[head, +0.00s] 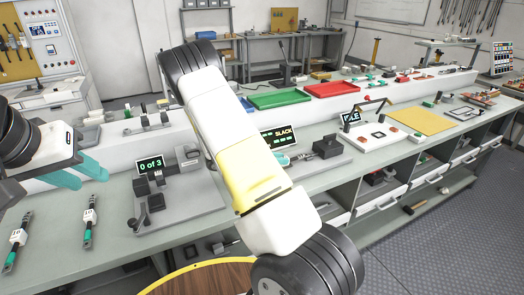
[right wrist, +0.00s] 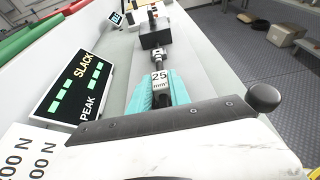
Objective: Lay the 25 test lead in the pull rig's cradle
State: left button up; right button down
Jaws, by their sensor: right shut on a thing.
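The 25 test lead (right wrist: 160,80), with its white "25 mm²" label, stands between the teal fingers of my right gripper (right wrist: 160,92), which is shut on it. Its metal end points toward a dark block (right wrist: 155,38) of the pull rig; whether they touch is unclear. In the head view the rig shows as a grey base with a dark block (head: 327,147) beside the SLACK display (head: 279,138). My right arm covers part of the rig, the lead and most of the right gripper. My left gripper (head: 78,174) is open and empty above the left bench.
Two other labelled leads (head: 18,237) (head: 89,215) lie on the bench at left. A grey fixture (head: 175,200) with a "0 of 3" display (head: 151,164) stands left of my right arm. Green (head: 275,100) and red (head: 331,89) trays sit behind. A yellow mat (head: 423,121) lies at right.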

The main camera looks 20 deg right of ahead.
jog(key=c, duration=1.1)
grip_release()
